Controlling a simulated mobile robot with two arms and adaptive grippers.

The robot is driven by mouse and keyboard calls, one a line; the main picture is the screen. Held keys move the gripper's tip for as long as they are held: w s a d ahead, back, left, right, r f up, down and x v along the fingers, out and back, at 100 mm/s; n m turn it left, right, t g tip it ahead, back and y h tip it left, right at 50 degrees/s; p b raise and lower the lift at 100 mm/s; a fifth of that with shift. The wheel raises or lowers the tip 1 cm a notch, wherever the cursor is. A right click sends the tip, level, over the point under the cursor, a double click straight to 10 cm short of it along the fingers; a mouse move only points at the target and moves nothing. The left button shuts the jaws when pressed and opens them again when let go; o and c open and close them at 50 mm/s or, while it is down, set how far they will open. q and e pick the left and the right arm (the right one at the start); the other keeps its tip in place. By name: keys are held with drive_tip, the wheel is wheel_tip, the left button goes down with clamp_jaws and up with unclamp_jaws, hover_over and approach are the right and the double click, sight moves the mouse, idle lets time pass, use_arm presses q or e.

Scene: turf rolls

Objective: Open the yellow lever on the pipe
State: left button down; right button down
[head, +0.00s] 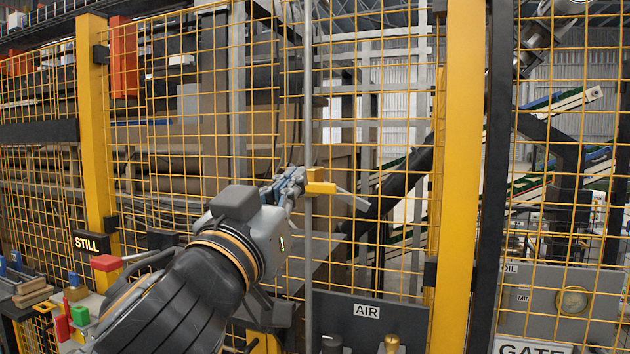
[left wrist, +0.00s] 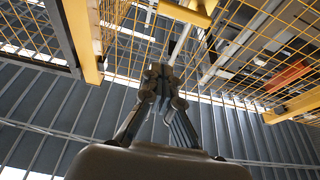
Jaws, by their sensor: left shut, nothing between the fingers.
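The yellow lever (head: 321,187) sits on a thin grey vertical pipe (head: 309,110) in front of the yellow mesh fence in the head view. My left gripper (head: 297,179) is just left of the lever, with its fingertips close to the pipe. I cannot tell whether they touch it. In the left wrist view the fingers (left wrist: 159,78) are shut with nothing held between them. A yellow bar (left wrist: 184,13), which looks like the lever, lies beyond the fingertips at the top. My right gripper is not in view.
Yellow fence posts (head: 458,170) and mesh stand behind the pipe. A dark panel labelled AIR (head: 367,312) is below it. A grey panel with a gauge (head: 573,300) is at the right. A cluttered bench with coloured blocks (head: 80,315) is at the lower left.

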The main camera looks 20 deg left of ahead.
use_arm(q)
wheel_tip(320, 180, up, 4)
drive_tip(key=p, duration=0.6)
hover_over(314, 186)
drive_tip(key=s+d, duration=0.1)
drive_tip(key=s, duration=0.1)
wheel_tip(314, 186, down, 5)
drive_tip(key=shift+r+p, duration=0.1)
drive_tip(key=shift+p, duration=0.55)
drive_tip(key=shift+d, duration=0.1)
